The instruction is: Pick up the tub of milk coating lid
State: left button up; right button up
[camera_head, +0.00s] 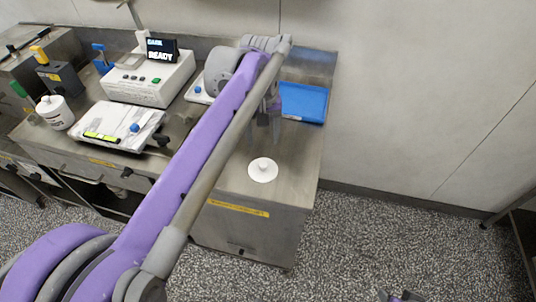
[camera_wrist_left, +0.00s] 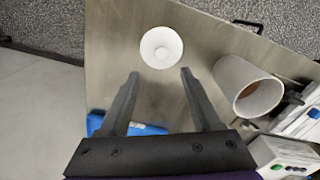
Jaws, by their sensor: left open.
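A white round lid with a small knob (camera_head: 263,169) lies flat on the steel bench top, near its front right part. It also shows in the left wrist view (camera_wrist_left: 161,47), just beyond the fingertips. My left gripper (camera_wrist_left: 159,73) is open and empty, its two fingers apart and pointing toward the lid without touching it. In the head view the left gripper (camera_head: 269,118) hangs over the bench behind the lid. An open white tub with brown inside (camera_wrist_left: 247,86) shows right of the lid in the wrist view; my left arm hides it in the head view.
A blue tray (camera_head: 303,102) lies at the back right of the bench. A white machine reading READY (camera_head: 148,78) stands at the back left. Another white lidded tub (camera_head: 55,113) stands far left. The bench around the loose lid is clear. A small part at the bottom edge may be my right gripper.

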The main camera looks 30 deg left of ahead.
pick_arm(q)
send_over(263, 164)
jog(key=f, duration=0.5)
jog(key=shift+w+b, duration=0.3)
jog(key=shift+s+f, duration=0.15)
jog(key=shift+f, duration=1.25)
jog(key=shift+s+f, duration=0.1)
jog(key=shift+f, duration=1.3)
jog(key=shift+c, duration=0.3)
grip_shut()
